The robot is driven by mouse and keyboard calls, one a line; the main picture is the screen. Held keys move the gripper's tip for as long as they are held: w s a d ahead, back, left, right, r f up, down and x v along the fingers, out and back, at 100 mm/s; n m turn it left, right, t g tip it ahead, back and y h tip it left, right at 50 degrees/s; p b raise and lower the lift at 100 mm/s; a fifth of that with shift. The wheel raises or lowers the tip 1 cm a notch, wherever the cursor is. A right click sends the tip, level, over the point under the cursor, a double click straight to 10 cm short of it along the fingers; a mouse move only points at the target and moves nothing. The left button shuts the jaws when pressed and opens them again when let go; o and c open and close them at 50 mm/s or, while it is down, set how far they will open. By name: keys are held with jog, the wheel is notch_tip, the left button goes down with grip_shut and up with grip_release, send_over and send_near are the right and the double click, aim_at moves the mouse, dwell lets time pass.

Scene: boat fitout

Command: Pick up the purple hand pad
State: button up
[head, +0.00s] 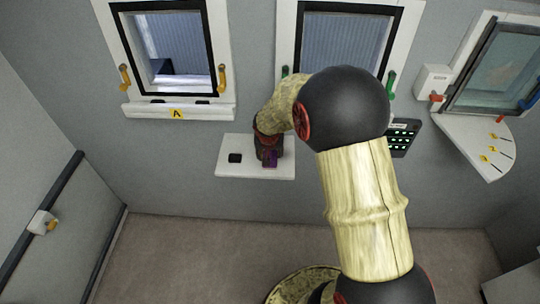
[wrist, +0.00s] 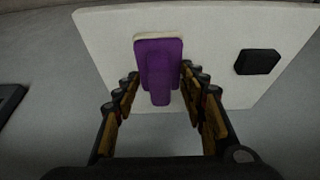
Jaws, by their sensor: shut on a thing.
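The purple hand pad (wrist: 158,58) has a pale edge along its back and a raised grip in its middle. In the wrist view it lies between the two fingers of my gripper (wrist: 160,80), which is shut on its grip. In the head view the purple pad (head: 271,159) shows small at the right part of a white shelf (head: 230,172), with my gripper (head: 267,150) over it and hiding part of it. I cannot tell whether the pad touches the shelf or is slightly above it.
A small black block (wrist: 257,62) lies on the shelf, apart from the pad. Two framed windows are above, the left one with yellow handles (head: 222,77). A dark keypad (head: 402,138) and a fan-shaped white ledge (head: 475,140) are to the right.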

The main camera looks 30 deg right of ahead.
aim_at(271, 152)
jog(key=shift+r+p, duration=0.3)
jog(key=shift+r, duration=0.4)
jog(key=r, duration=0.1)
jog(key=r+p, duration=0.1)
jog(key=shift+s+r, duration=0.2)
jog(key=shift+r, duration=0.2)
jog(key=s+r+p, duration=0.2)
jog(key=s+r, duration=0.2)
jog(key=s, duration=0.2)
jog(key=s+d+r+p, duration=0.1)
jog(key=s+r, duration=0.3)
jog(key=s, duration=0.3)
jog(key=shift+s+r+p, duration=0.3)
jog(key=shift+r+p, duration=0.05)
jog(key=shift+r, duration=0.05)
jog(key=o, duration=0.7)
jog(key=c, duration=0.5)
jog(key=shift+w, duration=0.1)
